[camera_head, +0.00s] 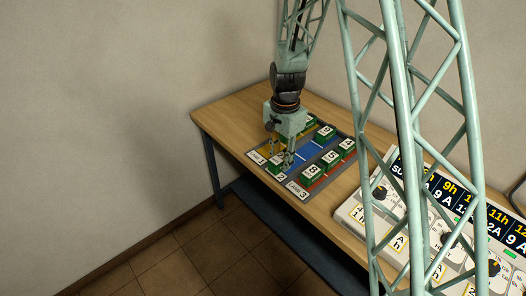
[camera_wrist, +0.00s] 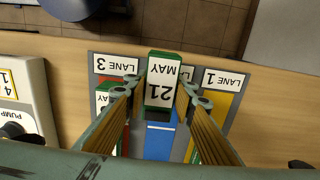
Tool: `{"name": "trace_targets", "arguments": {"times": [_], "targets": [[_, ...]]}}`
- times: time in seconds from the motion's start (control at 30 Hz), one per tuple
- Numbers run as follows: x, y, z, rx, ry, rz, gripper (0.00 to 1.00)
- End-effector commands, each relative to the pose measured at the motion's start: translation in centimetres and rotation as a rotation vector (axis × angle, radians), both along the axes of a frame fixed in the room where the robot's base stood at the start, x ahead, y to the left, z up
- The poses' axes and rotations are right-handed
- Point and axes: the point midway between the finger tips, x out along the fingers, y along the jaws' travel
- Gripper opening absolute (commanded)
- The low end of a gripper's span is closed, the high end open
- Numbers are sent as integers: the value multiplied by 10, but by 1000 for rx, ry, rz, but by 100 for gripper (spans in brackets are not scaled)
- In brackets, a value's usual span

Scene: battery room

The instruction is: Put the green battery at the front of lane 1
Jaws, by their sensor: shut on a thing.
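My gripper (camera_wrist: 160,85) is shut on a green battery (camera_wrist: 161,95) with a white label reading MAY 21. The held battery also shows between the fingers in the head view (camera_head: 276,164), partly covered by them. It is over the front end of the blue middle lane (camera_wrist: 159,142), in front of the lane 2 label; I cannot tell if it touches the mat. Lane 1 (camera_wrist: 222,110) is the yellow strip beside it, with its label (camera_wrist: 222,79) at the front. The front part of lane 1 that shows is bare.
Several green batteries stand in red lane 3, the front one (camera_head: 310,172) near its label. Another battery (camera_head: 325,132) stands toward the back of lane 2. One at the back of lane 1 is partly hidden by my gripper. A control panel (camera_head: 350,212) stands on the wooden table (camera_head: 218,112).

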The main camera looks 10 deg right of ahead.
Motion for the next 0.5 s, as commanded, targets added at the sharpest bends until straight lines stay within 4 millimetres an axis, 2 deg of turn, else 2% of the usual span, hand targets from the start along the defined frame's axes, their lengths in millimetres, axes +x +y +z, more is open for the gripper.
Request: {"name": "trace_targets", "arguments": {"times": [0.5], "targets": [[2, 0, 0, 0, -2, -2, 5]]}}
